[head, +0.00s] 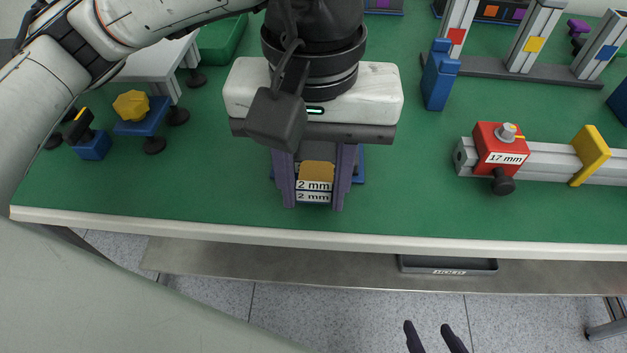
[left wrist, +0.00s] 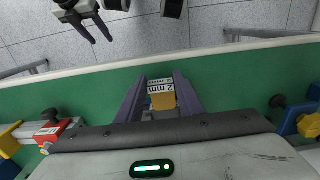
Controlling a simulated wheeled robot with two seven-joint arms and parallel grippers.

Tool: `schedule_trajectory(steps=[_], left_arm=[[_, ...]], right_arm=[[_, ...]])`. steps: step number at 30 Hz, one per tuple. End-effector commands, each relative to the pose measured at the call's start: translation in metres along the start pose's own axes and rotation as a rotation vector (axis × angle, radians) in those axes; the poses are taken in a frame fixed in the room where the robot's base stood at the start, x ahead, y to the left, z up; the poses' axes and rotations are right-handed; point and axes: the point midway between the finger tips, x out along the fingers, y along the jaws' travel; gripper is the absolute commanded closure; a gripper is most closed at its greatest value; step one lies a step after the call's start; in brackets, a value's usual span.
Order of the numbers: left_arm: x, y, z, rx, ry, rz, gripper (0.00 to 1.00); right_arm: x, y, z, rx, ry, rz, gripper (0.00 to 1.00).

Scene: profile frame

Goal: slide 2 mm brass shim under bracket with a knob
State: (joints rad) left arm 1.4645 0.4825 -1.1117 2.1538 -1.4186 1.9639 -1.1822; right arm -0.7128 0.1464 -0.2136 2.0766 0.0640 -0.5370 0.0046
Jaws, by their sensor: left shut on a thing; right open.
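My left gripper (head: 313,203) points down near the table's front edge. Its purple fingers are shut on the brass shim (head: 317,171), with white "2 mm" labels in front of it. The shim also shows in the left wrist view (left wrist: 162,101). A blue piece behind the fingers is mostly hidden. A blue bracket (head: 148,122) with a yellow lobed knob (head: 131,105) stands at the left. A red block (head: 488,139) marked "17 mm", with a black knob (head: 503,182), sits on an aluminium rail at the right. My right gripper (head: 430,335) is open and empty, beyond the front edge.
A small blue block (head: 92,146) with a black and yellow top stands at the far left by a white stand (head: 160,68). A yellow plate (head: 589,155) crosses the rail (head: 545,158). A blue stepped block (head: 439,78) stands behind. The green table front (head: 400,205) is clear.

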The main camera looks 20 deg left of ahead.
Motion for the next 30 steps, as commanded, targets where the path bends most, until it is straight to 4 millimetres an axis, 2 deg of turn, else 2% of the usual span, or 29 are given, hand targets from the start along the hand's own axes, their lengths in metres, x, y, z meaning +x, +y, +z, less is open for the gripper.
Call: schedule_trajectory(steps=[30], left_arm=[[0.002,0.0,-0.023,-0.001,0.001,0.001,0.92]], right_arm=[[0.012,0.007,0.009,-0.013,0.004,0.012,0.49]])
